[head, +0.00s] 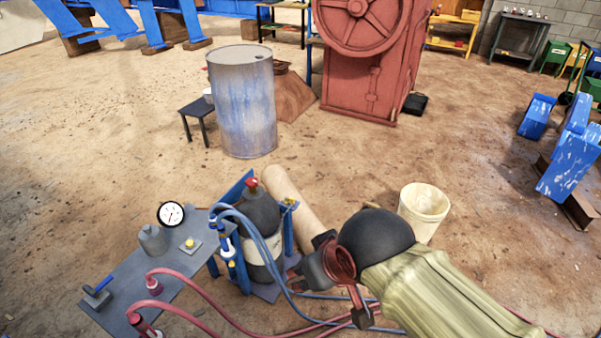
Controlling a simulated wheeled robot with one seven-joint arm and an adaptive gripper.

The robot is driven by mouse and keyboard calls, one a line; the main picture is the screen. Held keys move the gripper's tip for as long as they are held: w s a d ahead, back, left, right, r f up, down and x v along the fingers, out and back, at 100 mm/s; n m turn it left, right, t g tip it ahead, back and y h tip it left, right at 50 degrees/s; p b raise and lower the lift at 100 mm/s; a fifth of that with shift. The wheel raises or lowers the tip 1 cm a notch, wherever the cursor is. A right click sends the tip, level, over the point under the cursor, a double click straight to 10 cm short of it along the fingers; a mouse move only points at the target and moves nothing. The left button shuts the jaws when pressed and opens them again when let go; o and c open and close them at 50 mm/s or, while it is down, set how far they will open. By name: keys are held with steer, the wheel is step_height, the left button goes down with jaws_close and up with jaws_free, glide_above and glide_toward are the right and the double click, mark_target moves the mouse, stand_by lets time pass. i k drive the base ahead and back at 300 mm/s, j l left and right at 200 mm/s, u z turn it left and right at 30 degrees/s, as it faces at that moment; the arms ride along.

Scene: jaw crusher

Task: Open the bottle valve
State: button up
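The bottle (262,212) is a dark-shouldered gas cylinder with a pale lower body, standing upright beside the small table in the head view. Its red valve knob (251,184) sits on top and is in plain view. I cannot tell how far the valve is turned. My gripper (327,296) is to the right of the bottle and lower in the picture, apart from the valve. Its two dark fingers are spread, and nothing shows between them.
Blue and red hoses run beside the bottle and below my gripper. A cream bucket (424,208) stands to the right. Open floor lies behind, before a barrel (243,105).

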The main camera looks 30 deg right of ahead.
mark_target(250, 182)
steer(key=z, duration=0.15)
steer(key=i+l+u, duration=0.1)
steer(key=u, duration=0.8)
steer(key=i+l+u, duration=0.15)
steer(key=l+u, duration=0.3)
steer(key=l, duration=0.3)
steer(key=l+u, duration=0.4)
steer(key=l, duration=0.9)
